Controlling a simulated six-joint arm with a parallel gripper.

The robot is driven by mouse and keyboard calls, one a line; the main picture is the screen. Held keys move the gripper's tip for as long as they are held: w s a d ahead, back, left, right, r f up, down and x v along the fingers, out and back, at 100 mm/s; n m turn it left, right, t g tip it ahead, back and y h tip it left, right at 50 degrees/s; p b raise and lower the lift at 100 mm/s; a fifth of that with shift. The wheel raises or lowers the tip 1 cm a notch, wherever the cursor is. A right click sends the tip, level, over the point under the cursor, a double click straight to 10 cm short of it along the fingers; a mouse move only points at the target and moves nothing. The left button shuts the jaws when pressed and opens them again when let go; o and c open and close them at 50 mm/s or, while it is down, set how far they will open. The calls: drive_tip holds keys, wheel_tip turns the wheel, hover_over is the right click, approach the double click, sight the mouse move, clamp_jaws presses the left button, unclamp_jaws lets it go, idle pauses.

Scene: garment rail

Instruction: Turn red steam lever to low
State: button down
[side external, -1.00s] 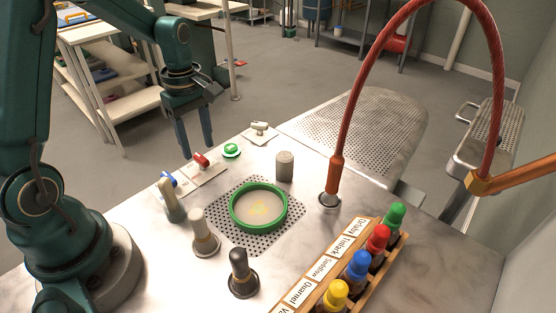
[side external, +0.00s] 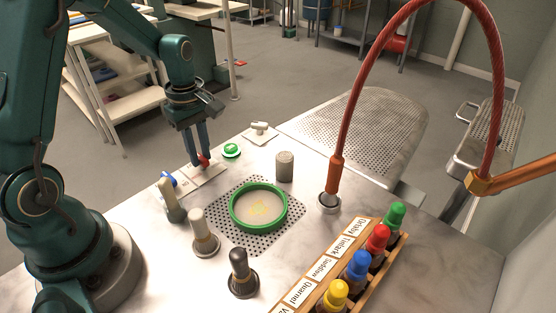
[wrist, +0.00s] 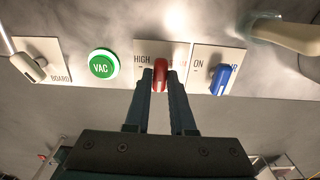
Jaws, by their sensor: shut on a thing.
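The red steam lever (wrist: 160,74) sits on a pale plate (wrist: 140,46) marked HIGH on its left in the wrist view; the label on the right is partly hidden and hard to read. The lever points roughly straight toward me, between the two labels. My gripper (wrist: 160,80) is shut on the lever, one finger on each side. In the side view the lever (side external: 203,158) shows as a small red end beside my gripper's fingers (side external: 198,160), which reach down to it.
A blue lever (wrist: 220,80) on an ON plate is close on the right in the wrist view. A green VAC button (wrist: 103,64) and a white BOARD lever (wrist: 30,67) are on the left. A green ring (side external: 259,207) and several stamp-like handles stand nearby.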

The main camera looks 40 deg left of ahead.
drive_tip(key=m, duration=0.4)
drive_tip(key=shift+m, duration=2.2)
drive_tip(key=c, duration=0.8)
unclamp_jaws()
drive_tip(key=shift+o, duration=0.2)
drive_tip(key=shift+r, duration=0.15)
